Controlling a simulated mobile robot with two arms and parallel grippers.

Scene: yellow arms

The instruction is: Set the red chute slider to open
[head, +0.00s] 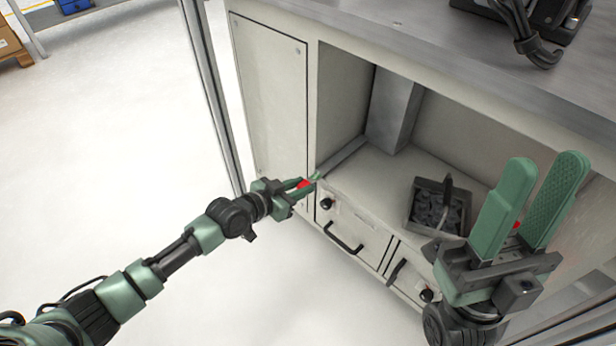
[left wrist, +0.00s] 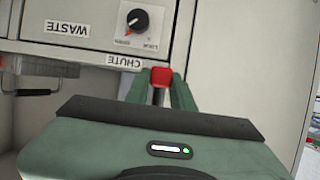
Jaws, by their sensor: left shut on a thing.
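The red chute slider (left wrist: 161,76) shows in the left wrist view beside the upside-down CHUTE label (left wrist: 124,62). The green fingers of my left gripper (head: 312,180) are on either side of it and shut on it. In the head view a bit of the red slider (head: 303,184) shows between those fingers, at the left front edge of the cabinet; the rest is hidden. My right gripper (head: 540,165) is at the right, its fingers apart and empty, away from the slider.
A black knob (left wrist: 133,19) and a WASTE label (left wrist: 66,28) are on the panel by the slider. Drawers with black handles (head: 343,240) lie below the cabinet opening. A dark bin (head: 412,205) with dark pieces stands inside. Open floor lies to the left.

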